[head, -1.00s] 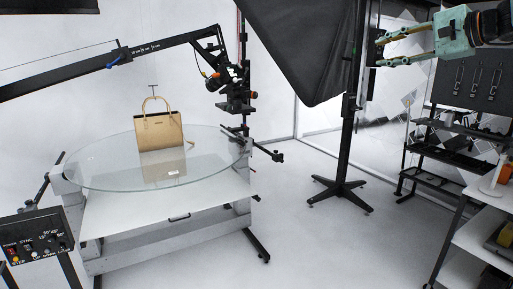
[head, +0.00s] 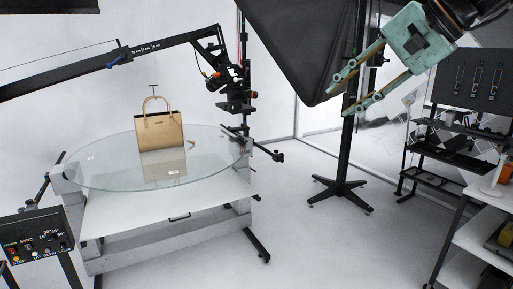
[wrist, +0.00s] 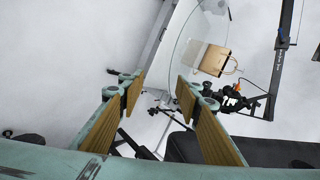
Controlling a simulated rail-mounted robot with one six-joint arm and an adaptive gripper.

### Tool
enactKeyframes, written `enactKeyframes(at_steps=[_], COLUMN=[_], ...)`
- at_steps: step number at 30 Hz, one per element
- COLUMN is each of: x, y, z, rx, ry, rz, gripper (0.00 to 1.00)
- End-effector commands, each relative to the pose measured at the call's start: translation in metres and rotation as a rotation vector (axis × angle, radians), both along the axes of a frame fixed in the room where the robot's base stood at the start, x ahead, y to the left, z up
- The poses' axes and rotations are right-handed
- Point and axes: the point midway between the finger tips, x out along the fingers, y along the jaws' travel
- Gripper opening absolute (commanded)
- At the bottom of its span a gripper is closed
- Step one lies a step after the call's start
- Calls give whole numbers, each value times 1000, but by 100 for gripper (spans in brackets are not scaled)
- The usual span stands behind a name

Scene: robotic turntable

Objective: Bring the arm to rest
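My gripper (head: 341,98) is at the upper right of the head view, pointing down and to the left. Its two green fingers with tan pads are apart, with nothing between them. The wrist view also shows the open fingers (wrist: 158,82), with the floor and stand parts beyond the gap. A tan handbag (head: 160,131) stands upright on the round glass turntable (head: 105,175), well to the left of my gripper. The handbag also shows at the upper right of the wrist view (wrist: 213,60).
A black softbox (head: 295,45) on a stand (head: 343,190) is close beside my gripper in the head view. A camera boom (head: 150,50) reaches over the turntable. A control box (head: 38,237) is at lower left, dark shelving (head: 465,150) at right. Floor between is clear.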

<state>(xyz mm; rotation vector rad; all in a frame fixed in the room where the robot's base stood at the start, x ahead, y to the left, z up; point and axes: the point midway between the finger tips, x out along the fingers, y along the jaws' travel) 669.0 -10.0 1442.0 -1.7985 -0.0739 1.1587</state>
Motion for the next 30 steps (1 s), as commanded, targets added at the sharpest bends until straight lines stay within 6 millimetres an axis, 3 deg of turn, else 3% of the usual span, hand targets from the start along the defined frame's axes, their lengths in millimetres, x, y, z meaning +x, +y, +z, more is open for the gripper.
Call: enactKeyframes(at_steps=[4,13,30], x=[-40,-119,-263], y=[19,42,48], z=[-18,-57,-131], rx=[-72,-223,-518], ry=[22,61,95], rz=[44,133,312], gripper=[32,32,32])
